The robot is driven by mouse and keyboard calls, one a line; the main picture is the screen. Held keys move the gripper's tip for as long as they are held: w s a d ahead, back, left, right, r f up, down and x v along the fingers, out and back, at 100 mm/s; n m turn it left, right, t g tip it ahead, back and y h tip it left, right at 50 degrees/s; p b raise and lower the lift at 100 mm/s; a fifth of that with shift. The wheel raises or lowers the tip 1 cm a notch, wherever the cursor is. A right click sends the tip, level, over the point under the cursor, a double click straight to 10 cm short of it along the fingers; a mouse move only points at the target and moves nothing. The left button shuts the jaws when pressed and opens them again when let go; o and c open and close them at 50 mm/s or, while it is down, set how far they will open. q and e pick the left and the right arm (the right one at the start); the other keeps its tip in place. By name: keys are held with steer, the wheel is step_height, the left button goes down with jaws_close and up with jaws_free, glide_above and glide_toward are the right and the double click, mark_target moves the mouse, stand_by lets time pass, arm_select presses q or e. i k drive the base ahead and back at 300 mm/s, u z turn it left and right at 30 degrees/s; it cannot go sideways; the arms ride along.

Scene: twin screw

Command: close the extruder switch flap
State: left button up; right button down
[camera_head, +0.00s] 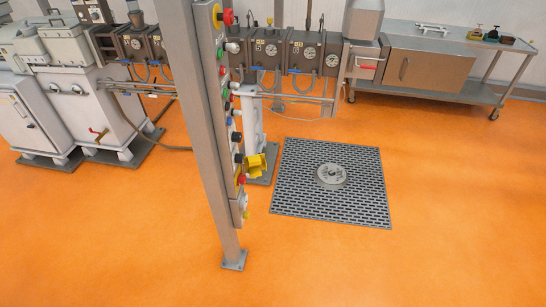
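A tall grey post (214,150) stands in the middle of the head view and carries a narrow control panel (234,130) seen almost edge-on. Several coloured buttons and knobs stick out from its right side. A yellow flap (256,165) juts out to the right from the lower part of the panel and looks open. A red and yellow knob (241,180) sits just below and left of it. The switch behind the flap is hard to make out at this angle. Neither of my grippers is in view.
A floor grate (330,205) with a round drain cover (332,175) lies right of the post. Machine modules with gauges (305,52) run behind it. A steel table (440,60) stands at the back right, white cabinets (85,110) at the left. The orange floor in front is clear.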

mark_target(254, 165)
steer(key=z, duration=0.6)
steer(key=i, duration=0.7)
steer(key=z, duration=0.45)
steer(key=i, duration=0.7)
steer(key=u, duration=0.15)
